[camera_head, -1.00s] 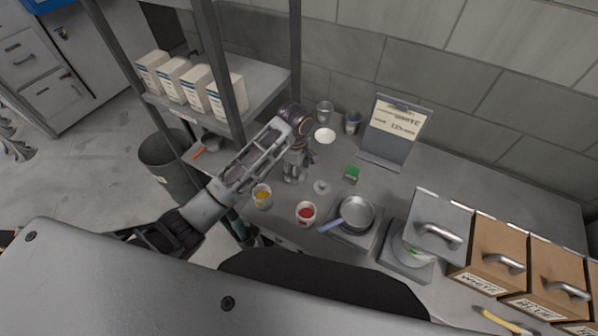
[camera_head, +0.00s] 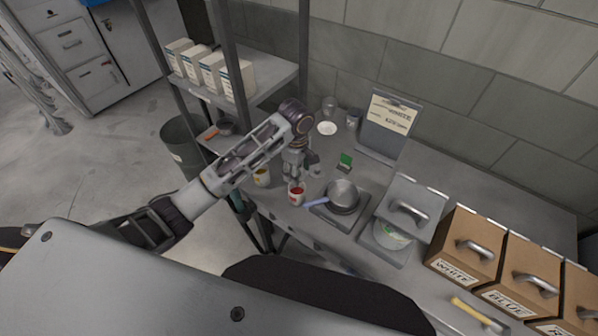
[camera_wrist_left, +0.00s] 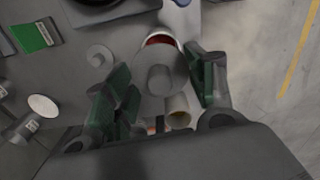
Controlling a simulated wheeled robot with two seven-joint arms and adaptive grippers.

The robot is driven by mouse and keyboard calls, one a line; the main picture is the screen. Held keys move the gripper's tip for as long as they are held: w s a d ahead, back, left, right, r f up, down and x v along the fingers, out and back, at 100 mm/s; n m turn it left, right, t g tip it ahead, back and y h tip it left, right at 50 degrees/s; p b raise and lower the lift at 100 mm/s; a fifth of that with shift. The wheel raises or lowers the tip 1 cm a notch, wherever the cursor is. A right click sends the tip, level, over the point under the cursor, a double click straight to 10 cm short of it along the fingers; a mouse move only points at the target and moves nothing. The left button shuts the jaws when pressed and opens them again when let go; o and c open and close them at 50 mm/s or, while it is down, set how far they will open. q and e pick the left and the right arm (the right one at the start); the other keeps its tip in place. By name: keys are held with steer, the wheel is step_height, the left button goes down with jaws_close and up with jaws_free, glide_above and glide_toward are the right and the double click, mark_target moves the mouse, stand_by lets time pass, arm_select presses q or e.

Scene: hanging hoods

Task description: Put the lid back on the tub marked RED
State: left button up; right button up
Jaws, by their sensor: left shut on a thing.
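A white tub with red contents (camera_head: 297,193) stands near the front edge of the bench. In the left wrist view the red tub (camera_wrist_left: 161,38) is partly covered by a round grey lid (camera_wrist_left: 160,78). My left gripper (camera_head: 293,178) is shut on this lid, its green-padded fingers (camera_wrist_left: 158,90) on either side. The lid appears just above or beside the tub's mouth; I cannot tell whether they touch. A second grey lid (camera_wrist_left: 99,56) lies on the bench. A tub with yellow contents (camera_head: 262,178) stands left of the red one. My right gripper is out of view.
A pan (camera_head: 342,195) sits on a burner right of the red tub, its blue handle pointing towards the tub. A green-topped block (camera_head: 346,160) and a sign (camera_head: 390,115) stand behind. A shelf post (camera_head: 304,60) rises near my left arm. Boxes with handles (camera_head: 465,245) stand right.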

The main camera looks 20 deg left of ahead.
arm_select(q)
steer(key=shift+a, duration=0.1)
steer(key=shift+f, duration=1.8)
step_height(320, 180, down, 3)
steer(key=shift+r, duration=0.1)
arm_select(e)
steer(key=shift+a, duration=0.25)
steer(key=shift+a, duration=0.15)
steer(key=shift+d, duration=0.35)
